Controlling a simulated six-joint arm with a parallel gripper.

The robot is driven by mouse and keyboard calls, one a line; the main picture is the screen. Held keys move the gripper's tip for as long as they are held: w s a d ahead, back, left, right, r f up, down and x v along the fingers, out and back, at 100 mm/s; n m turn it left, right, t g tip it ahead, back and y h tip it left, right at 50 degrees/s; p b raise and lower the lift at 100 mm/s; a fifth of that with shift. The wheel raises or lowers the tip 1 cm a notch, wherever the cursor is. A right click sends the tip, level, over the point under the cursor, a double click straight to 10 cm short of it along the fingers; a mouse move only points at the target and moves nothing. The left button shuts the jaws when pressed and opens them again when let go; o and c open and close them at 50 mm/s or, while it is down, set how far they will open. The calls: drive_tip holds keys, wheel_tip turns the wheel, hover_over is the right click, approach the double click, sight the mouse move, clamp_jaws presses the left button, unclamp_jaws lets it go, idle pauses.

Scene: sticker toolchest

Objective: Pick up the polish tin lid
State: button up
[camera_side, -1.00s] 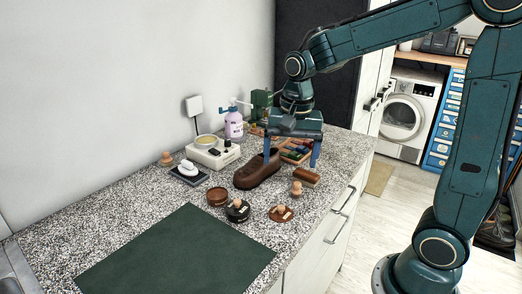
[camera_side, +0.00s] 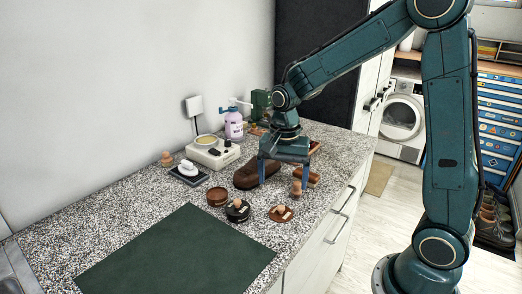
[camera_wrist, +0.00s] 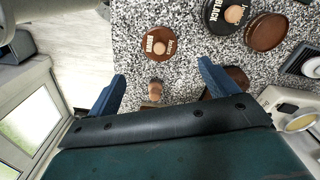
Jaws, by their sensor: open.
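My gripper (camera_side: 284,180) is open and empty, pointing down above the counter behind the brown lid, near the brown shoe (camera_side: 246,175).
A small wooden-knobbed piece (camera_side: 297,188) stands near my right finger, with a brush (camera_side: 313,180) behind it. A green mat (camera_side: 180,250) covers the counter's front. A white appliance (camera_side: 212,153), a pump bottle (camera_side: 234,127) and a dark pad with a white item (camera_side: 188,172) stand toward the wall.

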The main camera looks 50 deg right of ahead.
sight(281, 206)
drive_tip(key=shift+f, duration=1.9)
drive_tip(key=shift+a+f, duration=0.15)
drive_tip(key=shift+f, duration=2.4)
drive_tip(key=c, duration=1.1)
